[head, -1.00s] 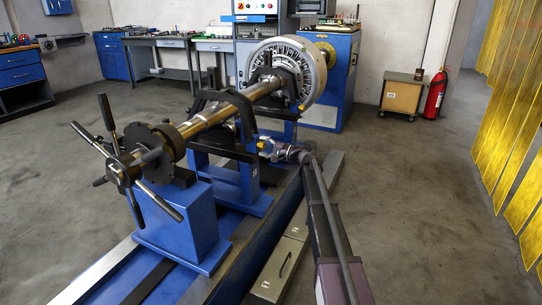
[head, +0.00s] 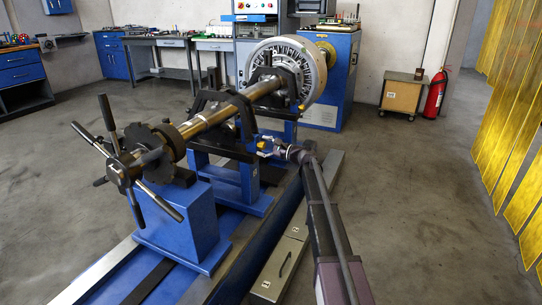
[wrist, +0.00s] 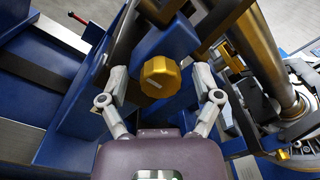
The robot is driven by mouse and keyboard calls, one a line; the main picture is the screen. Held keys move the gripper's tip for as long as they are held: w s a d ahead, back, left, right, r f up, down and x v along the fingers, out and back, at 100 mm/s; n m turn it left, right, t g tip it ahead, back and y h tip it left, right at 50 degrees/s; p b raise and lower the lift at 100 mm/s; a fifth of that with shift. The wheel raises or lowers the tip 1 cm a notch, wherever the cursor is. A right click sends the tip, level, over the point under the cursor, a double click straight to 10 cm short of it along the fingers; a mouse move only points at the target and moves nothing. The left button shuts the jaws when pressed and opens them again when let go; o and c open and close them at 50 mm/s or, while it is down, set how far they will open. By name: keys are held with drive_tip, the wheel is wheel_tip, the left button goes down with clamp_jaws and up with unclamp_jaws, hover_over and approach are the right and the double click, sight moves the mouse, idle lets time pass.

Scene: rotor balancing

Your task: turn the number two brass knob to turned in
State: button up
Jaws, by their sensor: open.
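A faceted brass knob (wrist: 160,76) shows in the middle of the wrist view, on a blue stand. A small mark on its face is too small to read, so I cannot tell its number. My gripper (wrist: 160,84) is open, with one finger left of the knob and one right of it. A gap shows between each finger and the knob, so nothing is held. In the head view my gripper (head: 267,147) is beside the blue stand under the long shaft. The knob's turn position cannot be read.
The long steel shaft (head: 208,121) runs above the blue stands, with a dark spoked handle (head: 115,168) at its near end and a large rotor (head: 305,70) at the far end. Grey boxes (head: 281,264) lie along the bed.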

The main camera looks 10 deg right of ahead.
drive_tip(key=m, duration=0.7)
drive_tip(key=v, duration=1.4)
drive_tip(key=s+a+r+n+g+h+p, duration=0.3)
drive_tip(key=s+p, duration=0.6)
drive_tip(key=p, duration=0.3)
drive_tip(key=s+a+r+n+g+h+p, duration=0.3)
drive_tip(key=s+a+r+n+g+p, duration=0.2)
drive_tip(key=p, duration=0.8)
drive_tip(key=s+a+r+n, duration=0.3)
drive_tip(key=s+a+n, duration=0.2)
drive_tip(key=shift+a+r+n+h+p, duration=0.2)
drive_tip(key=shift+r+n+h+p, duration=0.1)
drive_tip(key=shift+n, duration=0.1)
drive_tip(key=shift+s, duration=0.1)
